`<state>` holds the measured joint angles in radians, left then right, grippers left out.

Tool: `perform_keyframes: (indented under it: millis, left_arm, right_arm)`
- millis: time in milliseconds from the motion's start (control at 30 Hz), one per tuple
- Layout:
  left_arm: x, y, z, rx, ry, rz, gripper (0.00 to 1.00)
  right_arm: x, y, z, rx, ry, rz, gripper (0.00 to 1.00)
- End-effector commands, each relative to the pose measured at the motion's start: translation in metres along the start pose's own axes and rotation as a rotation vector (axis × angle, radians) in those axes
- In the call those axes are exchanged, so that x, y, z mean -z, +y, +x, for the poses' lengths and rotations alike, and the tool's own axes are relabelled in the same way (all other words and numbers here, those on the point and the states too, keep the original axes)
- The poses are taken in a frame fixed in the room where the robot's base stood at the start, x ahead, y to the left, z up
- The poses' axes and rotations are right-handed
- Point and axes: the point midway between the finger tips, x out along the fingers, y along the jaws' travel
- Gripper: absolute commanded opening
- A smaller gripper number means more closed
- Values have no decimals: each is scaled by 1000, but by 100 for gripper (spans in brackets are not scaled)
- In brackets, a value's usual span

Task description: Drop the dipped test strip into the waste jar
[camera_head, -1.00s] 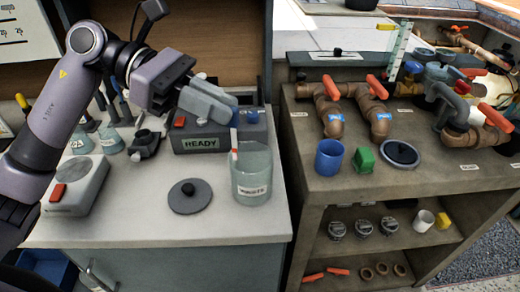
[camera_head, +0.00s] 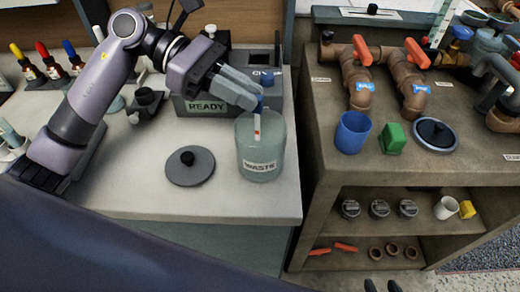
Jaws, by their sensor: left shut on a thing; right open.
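The waste jar (camera_head: 262,165) is a clear, greenish jar with a "WASTE" label, standing open near the right edge of the pale counter. My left gripper (camera_head: 259,103) is just above the jar's mouth, shut on the test strip (camera_head: 257,133). The strip is white with a red-orange patch and hangs upright, its lower part appearing within the jar's outline. The blue piece at the fingertips is partly hidden. The jar's round grey lid (camera_head: 190,168) with a black knob lies on the counter to the left. My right gripper is not in view.
A grey "READY" device (camera_head: 208,107) stands behind the jar. Dropper bottles (camera_head: 50,66) stand at the back left. Across a gap at right, a bench (camera_head: 330,160) holds pipes with orange handles, a blue cup (camera_head: 352,134) and a green block (camera_head: 393,138).

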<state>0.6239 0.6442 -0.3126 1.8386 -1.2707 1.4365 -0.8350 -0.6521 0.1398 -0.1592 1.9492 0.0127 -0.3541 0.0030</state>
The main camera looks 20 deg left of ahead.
Motion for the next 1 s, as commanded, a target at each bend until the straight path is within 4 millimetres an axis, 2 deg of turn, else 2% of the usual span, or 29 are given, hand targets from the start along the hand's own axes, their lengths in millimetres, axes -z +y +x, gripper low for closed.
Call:
perform_keyframes:
  millis: [100,367,400,500,800,867,1000]
  left_arm:
    - [10,0,4,0,0,-1,0]
    - [11,0,4,-1,1,1,0]
    - [11,0,4,-1,1,1,18]
    - [11,0,4,0,1,1,45]
    - [11,0,3,-1,1,0,45]
    - [12,0,-2,-2,1,0,45]
    - [13,1,-22,-5,3,1,45]
  right_arm:
    - [-4,0,3,0,0,0,46]
    - [-4,0,3,0,0,0,46]
    - [-4,0,3,0,0,0,46]
    - [-4,0,3,0,0,0,46]
    - [-3,0,4,0,2,-1,46]
    - [-5,0,5,0,2,-1,46]
    - [-10,0,9,0,3,-1,46]
